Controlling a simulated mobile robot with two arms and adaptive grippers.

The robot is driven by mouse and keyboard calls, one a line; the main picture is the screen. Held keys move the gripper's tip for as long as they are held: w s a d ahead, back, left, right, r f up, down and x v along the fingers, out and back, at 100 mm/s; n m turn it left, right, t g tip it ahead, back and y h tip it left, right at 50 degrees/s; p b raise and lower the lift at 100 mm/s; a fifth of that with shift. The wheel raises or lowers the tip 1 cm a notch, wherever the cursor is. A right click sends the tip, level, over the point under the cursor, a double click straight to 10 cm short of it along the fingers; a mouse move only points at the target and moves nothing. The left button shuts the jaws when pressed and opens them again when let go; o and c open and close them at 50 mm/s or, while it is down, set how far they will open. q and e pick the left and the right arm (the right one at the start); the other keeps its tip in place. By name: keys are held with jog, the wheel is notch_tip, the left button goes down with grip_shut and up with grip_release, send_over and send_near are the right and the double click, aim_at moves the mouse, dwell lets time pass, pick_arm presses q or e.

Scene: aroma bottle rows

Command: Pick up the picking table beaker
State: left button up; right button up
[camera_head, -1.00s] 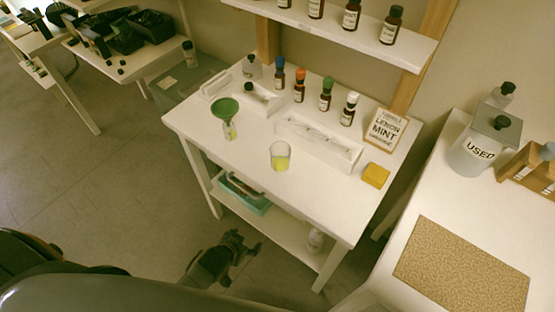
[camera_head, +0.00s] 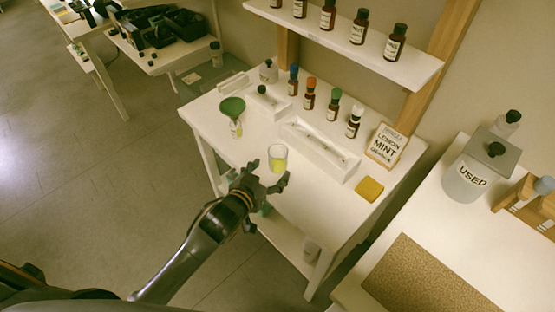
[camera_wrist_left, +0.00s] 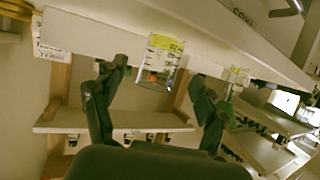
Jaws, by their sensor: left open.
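The beaker (camera_head: 278,158) is a clear glass with yellow liquid in the bottom, upright near the front edge of the white picking table (camera_head: 228,155). My left gripper (camera_head: 266,180) is open just in front of the beaker, at about the table edge, with its fingers pointing toward it. In the left wrist view the beaker (camera_wrist_left: 160,62) appears ahead, between the two spread fingers (camera_wrist_left: 155,92). I cannot tell whether a finger touches it. My right gripper is not in view.
A green funnel (camera_head: 232,106) in a small bottle stands left of the beaker. A white tray (camera_head: 318,148), dropper bottles (camera_head: 309,94), a lemon mint sign (camera_head: 386,146) and a yellow sponge (camera_head: 369,189) lie behind and right. A bottle shelf (camera_head: 345,38) overhangs the back.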

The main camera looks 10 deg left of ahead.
aim_at(274, 166)
pick_arm(q)
jog(key=shift+x, duration=1)
jog(key=x, duration=0.5)
jog(key=shift+s+a+f+p, duration=0.1)
jog(key=shift+a+f+p, duration=0.1)
jog(key=shift+p, duration=0.1)
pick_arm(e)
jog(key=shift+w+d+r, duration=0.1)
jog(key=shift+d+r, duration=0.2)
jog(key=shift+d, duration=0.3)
pick_arm(q)
jog(key=c, duration=1.3)
jog(key=shift+r, duration=0.1)
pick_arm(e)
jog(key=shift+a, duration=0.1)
